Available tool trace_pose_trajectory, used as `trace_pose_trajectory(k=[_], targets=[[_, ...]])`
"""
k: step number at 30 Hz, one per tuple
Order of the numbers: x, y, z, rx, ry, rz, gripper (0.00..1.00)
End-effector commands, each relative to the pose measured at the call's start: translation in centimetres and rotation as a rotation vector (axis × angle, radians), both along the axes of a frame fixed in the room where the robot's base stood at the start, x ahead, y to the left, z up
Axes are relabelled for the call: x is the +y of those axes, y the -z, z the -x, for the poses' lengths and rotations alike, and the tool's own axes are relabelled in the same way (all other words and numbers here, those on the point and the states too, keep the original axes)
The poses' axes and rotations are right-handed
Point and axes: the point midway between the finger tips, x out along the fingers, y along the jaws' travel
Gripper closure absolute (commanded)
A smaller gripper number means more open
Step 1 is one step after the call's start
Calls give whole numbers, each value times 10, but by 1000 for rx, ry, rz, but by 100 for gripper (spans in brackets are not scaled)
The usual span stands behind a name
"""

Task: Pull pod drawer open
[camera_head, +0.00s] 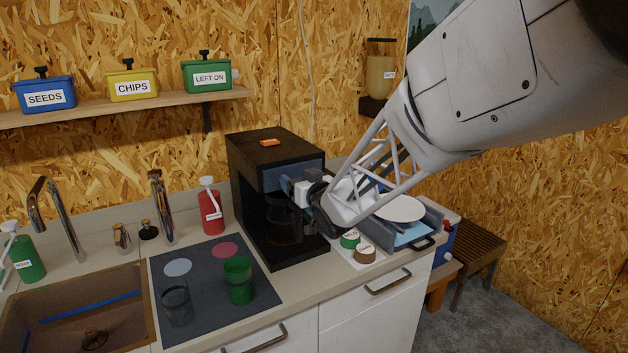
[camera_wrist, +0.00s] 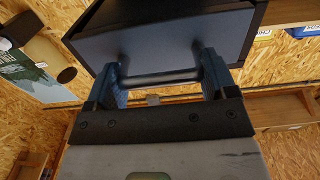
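The pod drawer has a blue-grey front (camera_head: 292,172) in the upper part of the black coffee machine (camera_head: 248,190). In the wrist view the drawer front (camera_wrist: 165,38) looks flush in its black housing, with a dark bar handle (camera_wrist: 160,78) across it. My gripper (camera_head: 290,184) is right in front of the drawer. In the wrist view its two blue fingers (camera_wrist: 160,70) are wide apart, one near each end of the handle, with the bar between them. I cannot tell whether they touch it. In the head view the arm hides the handle.
A green cup (camera_head: 238,280) and a clear glass (camera_head: 177,302) stand on the dark mat (camera_head: 208,312). Green and brown pods (camera_head: 364,254) and a grey tray (camera_head: 432,220) with a white plate (camera_head: 400,208) are right of the machine. A red bottle (camera_head: 211,213) stands left.

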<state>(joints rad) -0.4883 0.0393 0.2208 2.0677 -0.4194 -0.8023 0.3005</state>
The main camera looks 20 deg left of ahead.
Motion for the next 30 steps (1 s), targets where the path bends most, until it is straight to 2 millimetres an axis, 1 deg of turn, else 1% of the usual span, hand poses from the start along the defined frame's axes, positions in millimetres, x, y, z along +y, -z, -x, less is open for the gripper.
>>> trace_pose_trajectory(k=[1,3,5,10,14,30], targets=[[0,0,0,0,0,0,46],[0,0,0,0,0,0,57],[0,0,0,0,0,0,64],[-2,0,2,0,0,0,65],[-8,-1,7,-1,0,0,65],[-48,-2,47,-1,1,-1,65]])
